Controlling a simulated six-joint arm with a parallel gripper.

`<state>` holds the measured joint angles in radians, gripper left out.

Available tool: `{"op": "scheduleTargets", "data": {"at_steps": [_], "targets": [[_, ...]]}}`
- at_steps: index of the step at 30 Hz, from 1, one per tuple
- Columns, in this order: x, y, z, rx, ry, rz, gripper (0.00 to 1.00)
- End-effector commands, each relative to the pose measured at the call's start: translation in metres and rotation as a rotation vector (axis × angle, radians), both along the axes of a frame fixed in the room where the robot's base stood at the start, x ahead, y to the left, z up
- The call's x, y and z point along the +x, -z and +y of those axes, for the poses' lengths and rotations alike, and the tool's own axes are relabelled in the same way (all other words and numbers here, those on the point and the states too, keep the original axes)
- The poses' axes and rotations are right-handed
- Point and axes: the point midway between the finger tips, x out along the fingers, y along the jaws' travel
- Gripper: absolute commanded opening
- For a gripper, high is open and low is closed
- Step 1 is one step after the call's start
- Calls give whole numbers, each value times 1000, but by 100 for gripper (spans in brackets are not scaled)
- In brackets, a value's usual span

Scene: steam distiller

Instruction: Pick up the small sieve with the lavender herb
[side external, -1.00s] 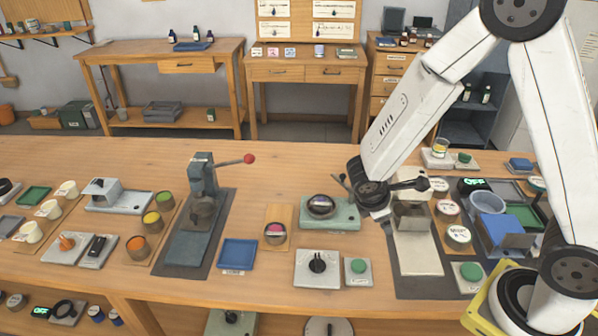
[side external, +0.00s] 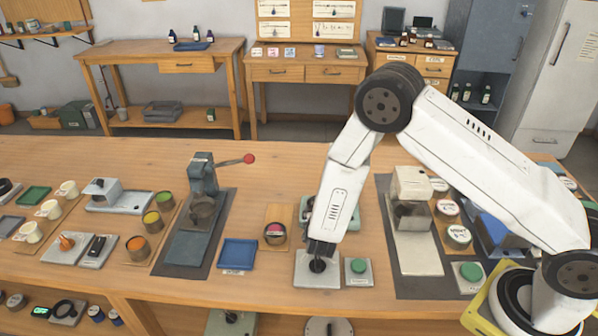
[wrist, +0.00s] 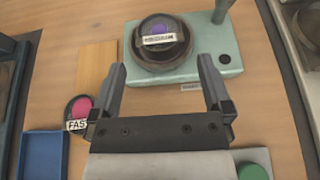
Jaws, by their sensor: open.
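A round dark sieve with purple contents and a white label (wrist: 158,40), its text too blurred to read, sits on a teal device (wrist: 203,58) in the wrist view. In the side view my arm mostly hides that sieve. A second small dark sieve with pink contents (wrist: 80,108), its label starting "FAS", lies on a wooden board (wrist: 98,62); it also shows in the side view (side external: 274,231). My gripper (wrist: 162,64) is open and empty. Its fingers point toward the teal device, with the purple sieve ahead between them. In the side view my gripper (side external: 320,248) is above the grey knob box.
The grey knob box (side external: 306,280) and a green button box (side external: 358,272) stand at the front. A blue tray (side external: 238,254) lies to the left. A lever press (side external: 203,185) stands further left, and a beige machine (side external: 412,190) to the right.

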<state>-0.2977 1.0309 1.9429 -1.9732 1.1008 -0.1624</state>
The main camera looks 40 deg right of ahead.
Motion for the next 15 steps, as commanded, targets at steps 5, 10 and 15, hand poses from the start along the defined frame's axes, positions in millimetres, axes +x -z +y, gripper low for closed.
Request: {"op": "scheduleTargets", "data": {"at_steps": [5,10,15], "targets": [[2,2,2,-10,-19,-1,100],[6,4,-2,-9,-16,-1,100],[15,10,-12,-8,-15,-1,100]]}}
